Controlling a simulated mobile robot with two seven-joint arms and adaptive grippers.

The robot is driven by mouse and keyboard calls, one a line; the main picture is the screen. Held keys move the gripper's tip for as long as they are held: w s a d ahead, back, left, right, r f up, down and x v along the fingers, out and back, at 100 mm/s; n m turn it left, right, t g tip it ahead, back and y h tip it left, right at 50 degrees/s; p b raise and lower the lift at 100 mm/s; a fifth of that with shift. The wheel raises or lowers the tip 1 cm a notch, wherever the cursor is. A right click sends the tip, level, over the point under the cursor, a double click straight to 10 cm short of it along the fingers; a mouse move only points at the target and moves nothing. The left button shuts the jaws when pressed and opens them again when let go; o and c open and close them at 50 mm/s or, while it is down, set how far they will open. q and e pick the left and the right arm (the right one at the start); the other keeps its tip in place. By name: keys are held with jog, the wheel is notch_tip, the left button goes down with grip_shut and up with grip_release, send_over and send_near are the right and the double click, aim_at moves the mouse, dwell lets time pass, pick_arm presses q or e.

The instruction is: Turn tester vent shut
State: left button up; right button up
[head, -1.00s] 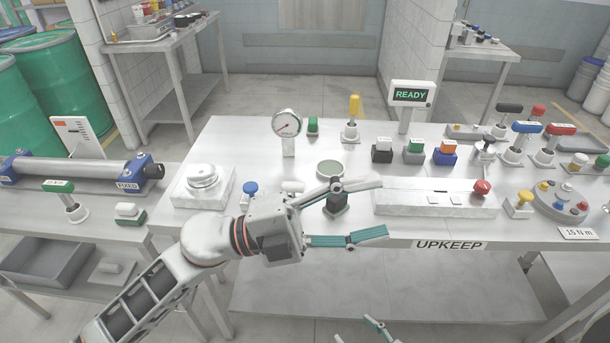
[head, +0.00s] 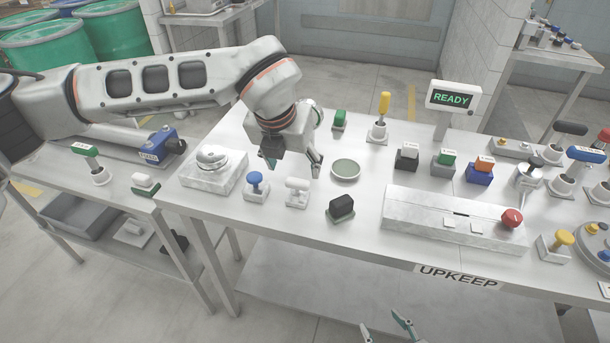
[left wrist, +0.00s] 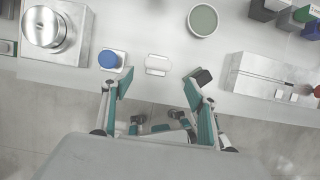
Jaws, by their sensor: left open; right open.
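No label marks the tester vent, so I cannot tell which control it is. A white T-shaped handle (head: 297,190) stands on a small white base near the front of the bench, between a blue knob (head: 256,182) and a black block-shaped handle (head: 341,207). My left gripper (head: 295,163) is open and points down above and behind the white handle. In the left wrist view the white handle (left wrist: 158,65) shows ahead, between the open fingers and apart from them. The pressure gauge is mostly hidden behind my left wrist. My right gripper (head: 386,330) is open and empty, low before the bench.
A round metal housing (head: 212,158) stands left of the blue knob. A grey-green dish (head: 345,169) lies right of my left gripper. A long white unit with a red knob (head: 512,218) is further right. A display (head: 453,98) reads READY.

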aim_at(297, 181)
pick_arm(q)
jog(key=shift+p+x, duration=0.35)
jog(key=shift+x, duration=3.5)
jog(key=shift+w+a, duration=0.1)
jog(key=shift+a, duration=0.05)
jog(key=c, duration=1.1)
